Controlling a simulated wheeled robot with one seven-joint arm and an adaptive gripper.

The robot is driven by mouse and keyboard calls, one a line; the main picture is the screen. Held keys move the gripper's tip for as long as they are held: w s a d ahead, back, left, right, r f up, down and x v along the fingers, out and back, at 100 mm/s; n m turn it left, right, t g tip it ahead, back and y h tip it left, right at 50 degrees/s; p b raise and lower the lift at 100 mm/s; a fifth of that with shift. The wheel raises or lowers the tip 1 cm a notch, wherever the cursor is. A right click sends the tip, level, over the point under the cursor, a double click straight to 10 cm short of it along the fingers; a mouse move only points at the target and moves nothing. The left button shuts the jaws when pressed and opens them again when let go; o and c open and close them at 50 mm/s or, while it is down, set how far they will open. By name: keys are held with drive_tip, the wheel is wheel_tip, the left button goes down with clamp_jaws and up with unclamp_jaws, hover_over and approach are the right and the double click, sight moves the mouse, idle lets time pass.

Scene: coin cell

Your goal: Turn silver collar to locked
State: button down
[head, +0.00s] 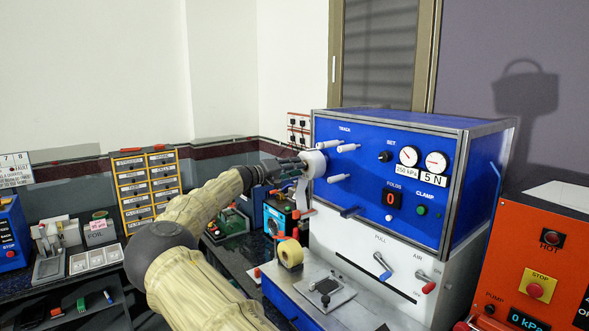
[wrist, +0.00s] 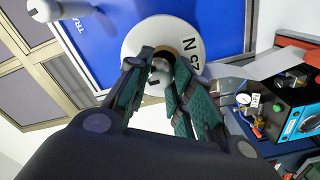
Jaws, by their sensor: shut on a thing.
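The silver collar (wrist: 157,80) is a small grey piece at the hub of a white reel (wrist: 185,32), seen in the wrist view. My gripper (wrist: 155,64) has its green-padded fingers on either side of the collar, shut on it. The fingers hide much of the collar, so I cannot read its locked or unlocked position. In the head view, my gripper (head: 303,164) reaches the white reel (head: 316,163) on the left of the blue machine's front (head: 370,185). The collar itself is too hidden there to make out.
White pegs (head: 338,178) stick out of the blue front near the reel. A yellow tape roll (head: 290,253) stands below on the machine's bed. A blue-faced black device (head: 276,218) stands behind and below my gripper. An orange pump box (head: 530,265) is at right.

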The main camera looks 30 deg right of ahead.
drive_tip(key=shift+f+n+b, duration=0.1)
drive_tip(key=shift+n+b, duration=0.2)
drive_tip(key=shift+b, duration=0.05)
drive_tip(key=n+b, duration=0.2)
drive_tip(key=n, duration=1.5)
drive_tip(key=shift+n, duration=0.3)
drive_tip(key=shift+f, duration=0.1)
drive_tip(key=c, duration=1.2)
unclamp_jaws()
drive_tip(key=shift+c, duration=0.2)
